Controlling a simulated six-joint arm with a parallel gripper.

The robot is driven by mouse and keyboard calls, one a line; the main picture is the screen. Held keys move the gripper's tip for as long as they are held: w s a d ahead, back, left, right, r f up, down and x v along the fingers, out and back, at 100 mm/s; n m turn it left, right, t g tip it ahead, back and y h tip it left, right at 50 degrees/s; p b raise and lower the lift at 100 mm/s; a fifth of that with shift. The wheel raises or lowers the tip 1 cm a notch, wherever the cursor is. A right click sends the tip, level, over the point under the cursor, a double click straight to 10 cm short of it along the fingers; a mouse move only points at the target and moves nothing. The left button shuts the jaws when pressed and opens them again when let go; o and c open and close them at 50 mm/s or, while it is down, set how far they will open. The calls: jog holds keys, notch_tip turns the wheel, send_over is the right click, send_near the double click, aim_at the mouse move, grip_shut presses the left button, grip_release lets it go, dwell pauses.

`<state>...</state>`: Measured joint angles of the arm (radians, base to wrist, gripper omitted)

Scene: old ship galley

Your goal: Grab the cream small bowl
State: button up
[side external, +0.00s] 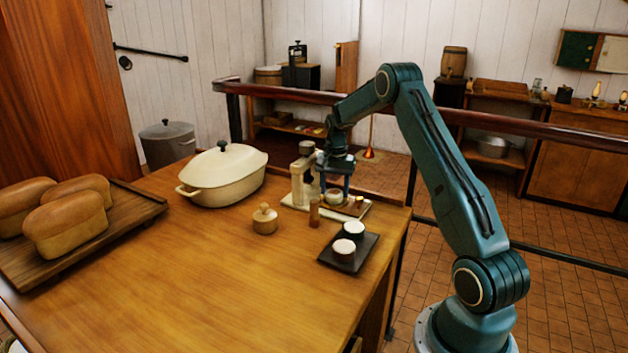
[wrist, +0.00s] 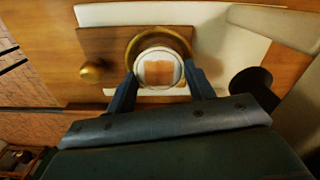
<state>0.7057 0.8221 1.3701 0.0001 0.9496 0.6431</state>
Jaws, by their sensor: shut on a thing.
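The cream small bowl (side external: 333,197) is at the far right part of the wooden table, low over a board with a pale base. In the wrist view the bowl (wrist: 159,71) is seen from above as a pale round rim with a brown patch inside. My gripper (side external: 334,190) points down, with one finger on each side of the bowl. In the wrist view my gripper (wrist: 160,78) is shut on the bowl's sides. A brass-coloured round plate (wrist: 187,40) lies below the bowl; whether they touch is unclear.
A cream device (side external: 299,182) stands just left of my gripper. A wooden grinder (side external: 314,211), a lidded wooden pot (side external: 265,219) and a dark tray (side external: 341,265) with two small cups are nearby. A large cream casserole (side external: 222,176) stands further left. The table's front middle is clear.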

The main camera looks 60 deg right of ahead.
aim_at(334, 192)
jog(key=shift+r, duration=0.2)
notch_tip(334, 192, up, 20)
jog(key=shift+f, duration=0.15)
dwell(0.6)
dwell(0.5)
